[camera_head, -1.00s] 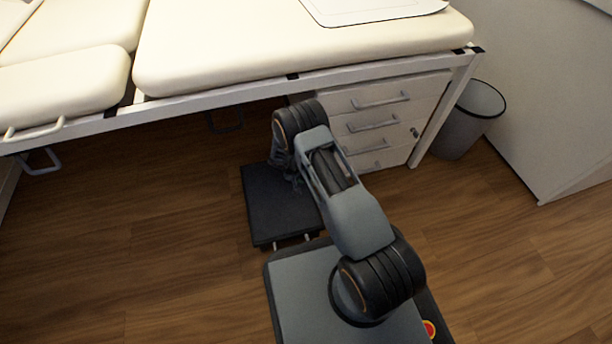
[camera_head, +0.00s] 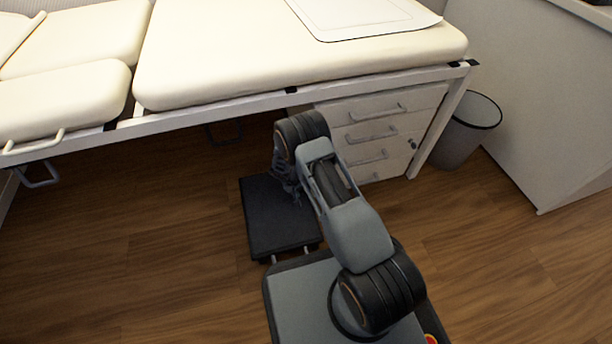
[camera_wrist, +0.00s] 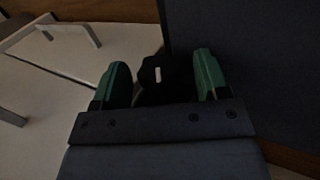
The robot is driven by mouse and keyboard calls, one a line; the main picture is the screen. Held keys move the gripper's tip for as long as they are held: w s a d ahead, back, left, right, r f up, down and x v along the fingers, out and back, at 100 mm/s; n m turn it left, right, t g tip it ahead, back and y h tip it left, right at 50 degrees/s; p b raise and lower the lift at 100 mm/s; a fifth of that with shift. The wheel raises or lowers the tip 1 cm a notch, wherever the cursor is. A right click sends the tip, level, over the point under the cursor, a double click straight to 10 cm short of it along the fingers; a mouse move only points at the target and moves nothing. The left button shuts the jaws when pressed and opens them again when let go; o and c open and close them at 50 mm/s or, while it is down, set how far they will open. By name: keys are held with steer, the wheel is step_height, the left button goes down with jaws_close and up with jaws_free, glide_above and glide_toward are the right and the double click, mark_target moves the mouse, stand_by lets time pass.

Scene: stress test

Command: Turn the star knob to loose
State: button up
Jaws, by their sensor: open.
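My gripper (camera_wrist: 160,84) is open in the wrist view, with a green finger on each side. A small black knob-like part (camera_wrist: 157,72) with a short white mark shows between the fingers. It looks like the star knob, but its outline is too dark to make out lobes. Gaps show beside it, and I cannot tell whether either finger touches it. In the head view my arm reaches toward the space under the couch, and its dark end (camera_head: 287,180) hangs low there. The knob cannot be made out in that view.
A cream padded couch (camera_head: 290,60) with a white frame stands above. White drawers (camera_head: 385,132) with handles are under its right end, beside a grey bin (camera_head: 468,130). A dark flat platform (camera_head: 275,220) lies below my arm's end. Wooden floor is clear left and right.

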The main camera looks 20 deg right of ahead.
steer(key=d+p+v, duration=0.1)
steer(key=p+v, duration=0.5)
steer(key=v, duration=0.8)
steer(key=s+d+r+n+g+y, duration=0.1)
steer(key=s+r, duration=0.5)
steer(key=r, duration=0.2)
steer(key=s+d+r+y, duration=0.1)
steer(key=s+r+y, duration=0.1)
steer(key=s+r, duration=0.4)
step_height(320, 180, up, 3)
steer(key=shift+s+d+f+n+g, duration=0.1)
steer(key=shift+s+d+n+g, duration=0.1)
steer(key=shift+n+g, duration=0.2)
